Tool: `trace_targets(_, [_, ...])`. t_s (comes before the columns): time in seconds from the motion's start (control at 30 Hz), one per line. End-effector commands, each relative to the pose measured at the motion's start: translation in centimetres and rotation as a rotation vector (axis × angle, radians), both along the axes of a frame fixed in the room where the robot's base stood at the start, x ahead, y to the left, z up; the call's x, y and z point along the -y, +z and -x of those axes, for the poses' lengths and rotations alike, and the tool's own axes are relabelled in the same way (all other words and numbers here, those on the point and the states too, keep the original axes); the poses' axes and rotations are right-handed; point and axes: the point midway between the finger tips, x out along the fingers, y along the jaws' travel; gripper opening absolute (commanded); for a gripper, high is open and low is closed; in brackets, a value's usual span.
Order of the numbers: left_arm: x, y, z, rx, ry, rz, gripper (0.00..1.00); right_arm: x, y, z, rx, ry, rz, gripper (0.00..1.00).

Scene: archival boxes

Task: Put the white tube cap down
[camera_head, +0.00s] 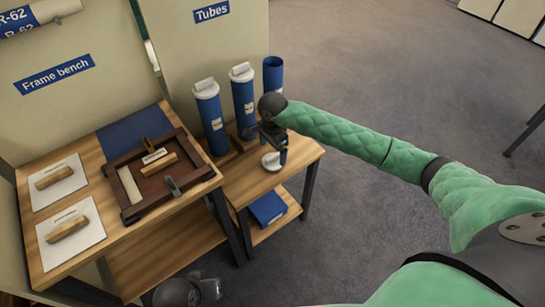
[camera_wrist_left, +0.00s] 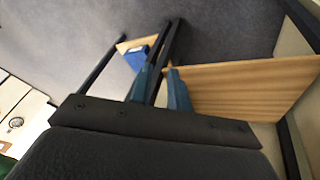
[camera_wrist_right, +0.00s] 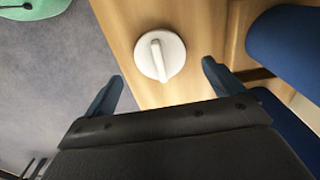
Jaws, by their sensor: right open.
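The white tube cap (camera_head: 269,163) lies on the small wooden table, near its front edge. In the right wrist view the cap (camera_wrist_right: 174,62) is a round white disc with a raised bar handle on top, resting flat on the wood. My right gripper (camera_head: 271,151) is open and empty, just above and beside the cap, partly covering it in the head view. In the right wrist view its fingers (camera_wrist_right: 160,82) are wide apart, with the cap beyond them. My left gripper (camera_wrist_left: 161,72) is low by the bench, its fingers a little apart with nothing seen between them.
Blue tubes (camera_head: 210,122) stand at the back of the table; two have white caps and the right one (camera_head: 273,74) is uncapped. A blue box (camera_head: 267,208) lies on the lower shelf. The frame bench (camera_head: 125,235) at left holds a dark wooden frame (camera_head: 122,192) and handled blocks.

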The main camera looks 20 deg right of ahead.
Motion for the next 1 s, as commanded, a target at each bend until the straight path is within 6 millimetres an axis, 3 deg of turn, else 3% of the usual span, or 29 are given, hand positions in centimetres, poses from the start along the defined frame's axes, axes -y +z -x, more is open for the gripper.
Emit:
trace_targets(0.13, [0.9, -1.6, -0.2, 0.014, -0.004, 0.02, 0.18, 0.0, 2.9, -0.1, 0.004, 0.002, 0.002, 0.93])
trace_targets(0.4, [2.4, -2.2, -0.4, 0.043, -0.015, 0.052, 0.18, 0.0, 6.6, 0.0, 0.002, 0.001, 0.0, 0.93])
trace_targets(0.63, [2.5, -3.0, -0.5, 0.046, -0.014, 0.053, 0.18, 0.0, 7.4, 0.0, -0.001, 0.0, 0.0, 0.93])
trace_targets(1.0, [2.3, -2.6, -0.6, 0.05, -0.012, 0.052, 0.18, 0.0, 7.4, 0.0, -0.001, 0.0, 0.0, 0.93])
